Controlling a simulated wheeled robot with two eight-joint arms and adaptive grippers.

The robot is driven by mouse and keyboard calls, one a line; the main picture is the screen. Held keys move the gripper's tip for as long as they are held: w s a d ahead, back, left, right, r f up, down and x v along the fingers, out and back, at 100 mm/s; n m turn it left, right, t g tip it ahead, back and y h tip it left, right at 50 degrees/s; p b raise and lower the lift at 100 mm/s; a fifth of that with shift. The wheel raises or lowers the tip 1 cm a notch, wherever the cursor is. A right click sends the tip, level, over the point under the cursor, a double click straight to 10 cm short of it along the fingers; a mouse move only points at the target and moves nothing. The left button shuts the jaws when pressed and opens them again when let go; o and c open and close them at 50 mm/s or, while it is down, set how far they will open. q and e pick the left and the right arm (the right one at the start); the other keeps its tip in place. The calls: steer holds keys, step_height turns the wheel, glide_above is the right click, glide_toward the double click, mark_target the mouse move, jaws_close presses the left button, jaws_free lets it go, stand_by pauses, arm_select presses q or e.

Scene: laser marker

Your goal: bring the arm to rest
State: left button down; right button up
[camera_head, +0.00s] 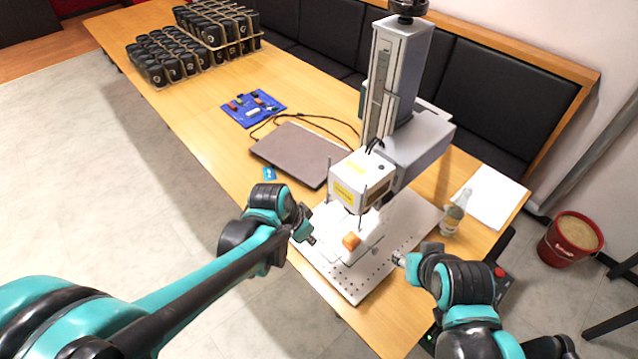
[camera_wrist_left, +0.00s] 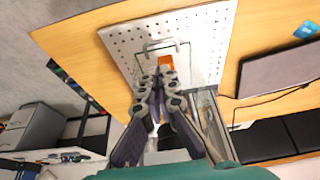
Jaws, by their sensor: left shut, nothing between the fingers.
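My left gripper (camera_head: 311,239) hangs at the left edge of the laser marker's white perforated plate (camera_head: 352,288). It is shut and empty; its closed fingers (camera_wrist_left: 158,82) show in the left wrist view. An orange block (camera_head: 351,241) sits on the plate under the laser head (camera_head: 361,180), to the right of the left gripper and apart from it. The block also shows just beyond the fingertips in the left wrist view (camera_wrist_left: 165,61). My right gripper (camera_head: 399,259) is at the plate's right side, too small to read its fingers.
A closed laptop (camera_head: 298,153), a blue board with small parts (camera_head: 253,108) and black cups in racks (camera_head: 166,58) stand farther back on the table. A red bucket (camera_head: 570,238) stands beyond the table.

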arm_select(q)
steer(key=s+a+r+n+t+y+b, duration=0.3)
steer(key=s+a+n, duration=0.6)
steer(key=a, duration=0.4)
steer(key=shift+s+r+t+b, duration=0.15)
steer(key=shift+r+t+b, duration=0.45)
steer(key=shift+r+b, duration=0.15)
